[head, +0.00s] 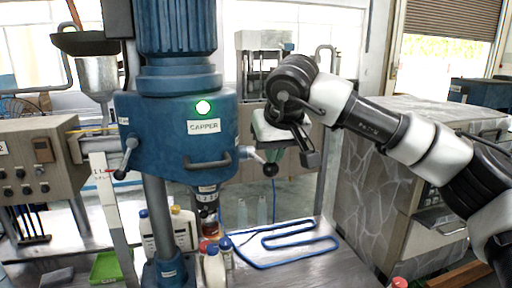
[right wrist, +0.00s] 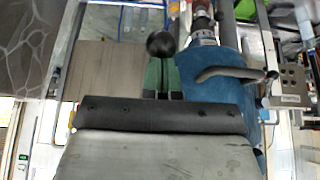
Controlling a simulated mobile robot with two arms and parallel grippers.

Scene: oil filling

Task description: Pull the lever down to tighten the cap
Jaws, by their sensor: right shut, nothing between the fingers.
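The blue capper (head: 178,130), labelled CAPPER with a lit green lamp, stands left of centre in the head view. Its lever (head: 250,153) sticks out at the right side and ends near a dark ball knob (head: 271,169). The knob shows large in the right wrist view (right wrist: 161,44). My right gripper (head: 272,152) is shut and empty, pointing down just above the knob; whether it touches the knob I cannot tell. Its closed fingers show below the knob in the wrist view (right wrist: 163,82). A bottle with a dark red cap (head: 209,224) stands under the capping head (head: 207,191). My left gripper is out of view.
A second black-knobbed handle (head: 127,155) is on the capper's left. White bottles (head: 215,268) stand around its base. A blue rail (head: 290,240) lies on the table (head: 310,270). A grey stone-patterned cabinet (head: 375,165) stands behind my right arm. A control box (head: 38,160) is at left.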

